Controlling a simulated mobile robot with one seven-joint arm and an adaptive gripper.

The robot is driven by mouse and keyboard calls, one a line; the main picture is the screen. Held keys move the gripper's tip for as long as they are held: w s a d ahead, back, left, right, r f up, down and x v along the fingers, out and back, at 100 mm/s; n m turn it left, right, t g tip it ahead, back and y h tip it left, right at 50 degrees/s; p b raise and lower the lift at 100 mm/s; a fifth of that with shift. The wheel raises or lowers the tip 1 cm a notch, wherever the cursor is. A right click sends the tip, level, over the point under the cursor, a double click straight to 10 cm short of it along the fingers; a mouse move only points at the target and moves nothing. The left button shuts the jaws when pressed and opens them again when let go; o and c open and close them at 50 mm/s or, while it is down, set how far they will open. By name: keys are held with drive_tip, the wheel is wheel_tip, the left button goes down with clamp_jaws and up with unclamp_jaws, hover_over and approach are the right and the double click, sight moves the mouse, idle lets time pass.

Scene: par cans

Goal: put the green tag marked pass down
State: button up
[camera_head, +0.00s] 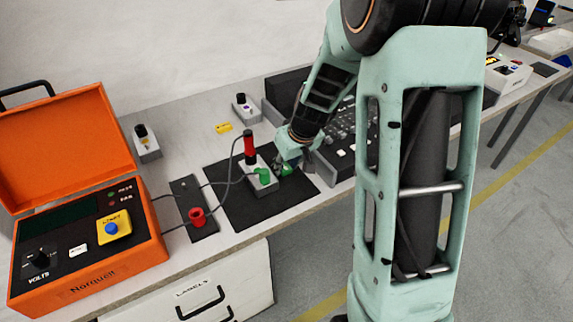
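My gripper (297,164) points down over the right part of a black mat on the bench. A small dark green piece (286,170) shows right at its fingertips; it may be the green tag, but no marking can be read. At this size I cannot tell whether the fingers are closed on it or only beside it. Just left of it, a grey block (259,183) stands on the black mat (240,210) with a bright green clip (263,176) on its front and a red-handled probe (249,148) upright at its back.
An orange tester case (85,285) stands open at the left, with cables running to the mat. A dark plate with a red clip (197,216) lies between them. A yellow label (223,128) and small grey units stand behind. A black keyed console (345,130) is right of my gripper. The mat's front is clear.

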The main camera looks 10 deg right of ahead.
drive_tip(key=p+v, duration=0.2)
drive_tip(key=v, duration=1)
drive_tip(key=shift+s+r, duration=0.1)
drive_tip(key=shift+r, duration=0.05)
